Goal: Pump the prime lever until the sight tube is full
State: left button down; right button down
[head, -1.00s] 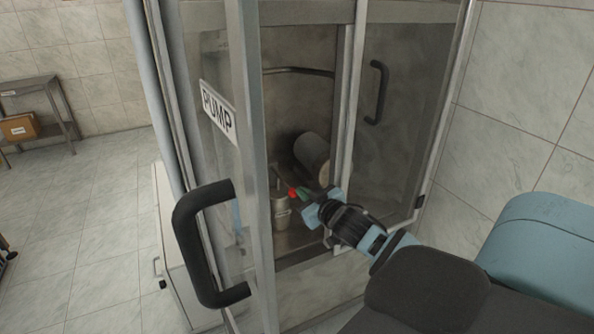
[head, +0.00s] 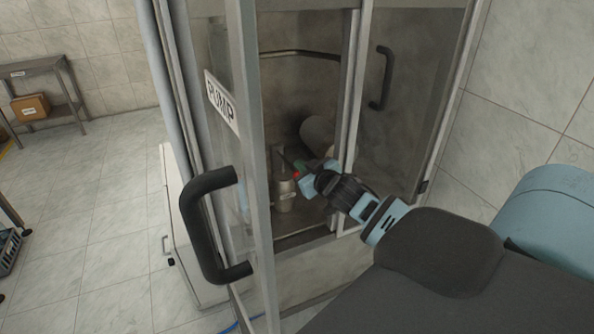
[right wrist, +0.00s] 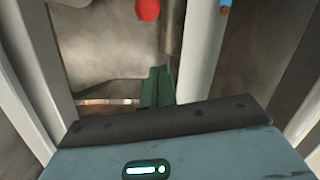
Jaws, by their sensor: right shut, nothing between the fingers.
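The pump cabinet shows in the head view with its PUMP sign (head: 221,101) on a glass door. Inside, a red ball knob (head: 295,175), which looks like the lever's end, sits above a metal canister (head: 284,196). The knob also shows at the top of the right wrist view (right wrist: 148,9). My right gripper (head: 302,166) reaches into the cabinet with its green fingers shut and empty, close beside the knob. Whether they touch it, I cannot tell. The lever's arm is mostly hidden, and I cannot clearly make out the sight tube. My left gripper is out of view.
A large black door handle (head: 202,225) stands in front at the left. A grey frame post (head: 348,105) borders the opening near my right arm. A dark cylinder (head: 318,130) lies deeper inside. A shelf with a box (head: 30,107) stands far left, with open floor before it.

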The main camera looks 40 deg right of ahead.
aim_at(294, 175)
jog(key=w+f, duration=0.1)
jog(key=w+d+f, duration=0.1)
jog(key=w, duration=0.1)
jog(key=w+f, duration=0.1)
jog(key=w, duration=0.1)
jog(key=shift+w+d, duration=0.15)
jog(key=shift+d, duration=0.15)
jog(key=shift+s+d+f, duration=0.15)
jog(key=shift+s+f, duration=0.35)
jog(key=shift+f, duration=0.3)
